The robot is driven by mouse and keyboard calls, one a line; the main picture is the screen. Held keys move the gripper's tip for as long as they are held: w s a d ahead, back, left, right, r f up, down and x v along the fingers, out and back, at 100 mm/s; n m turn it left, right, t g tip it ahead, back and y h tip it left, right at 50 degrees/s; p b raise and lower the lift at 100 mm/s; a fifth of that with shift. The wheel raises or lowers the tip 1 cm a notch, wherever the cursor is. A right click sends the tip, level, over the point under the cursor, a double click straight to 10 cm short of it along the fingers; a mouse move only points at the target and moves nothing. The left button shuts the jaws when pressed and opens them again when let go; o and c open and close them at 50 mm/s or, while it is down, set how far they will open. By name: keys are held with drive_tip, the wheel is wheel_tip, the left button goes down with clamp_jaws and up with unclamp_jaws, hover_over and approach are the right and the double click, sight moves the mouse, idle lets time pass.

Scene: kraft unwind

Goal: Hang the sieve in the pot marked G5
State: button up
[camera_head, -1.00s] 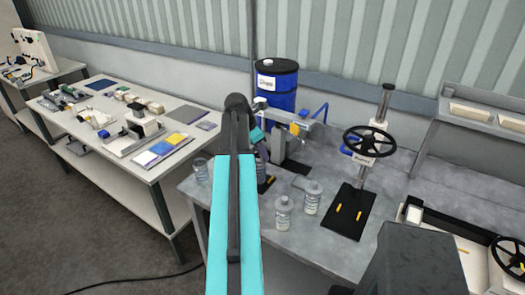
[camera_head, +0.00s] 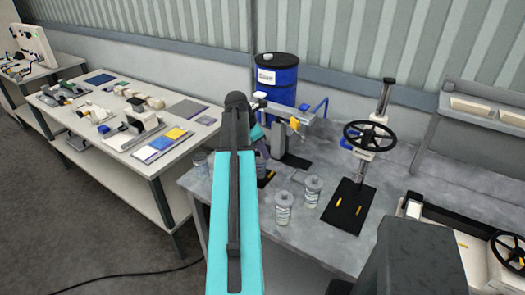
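Several clear pots with pale labels stand on the grey metal bench (camera_head: 335,248). Two are right of my arm, a nearer pot (camera_head: 283,208) and a farther pot (camera_head: 312,191). Another pot (camera_head: 201,166) is at the bench's left edge, and one more is partly hidden behind my arm. The labels are too small to read, so I cannot tell which is G5. I cannot make out a sieve. My cyan arm rises through the middle of the view and hides part of the bench. My gripper is hidden behind it.
A blue drum (camera_head: 276,80) stands behind the bench. A handwheel press (camera_head: 370,140) on a black base stands right of the pots. A white table (camera_head: 100,122) with several small items is at the left. Bare bench lies in front of the pots.

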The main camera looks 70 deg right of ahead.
drive_tip(key=shift+o, duration=1.1)
drive_tip(key=shift+r, duration=0.1)
drive_tip(key=b+v, duration=0.4)
drive_tip(key=v, duration=0.9)
drive_tip(key=shift+r, duration=0.2)
drive_tip(key=shift+w+a, duration=0.15)
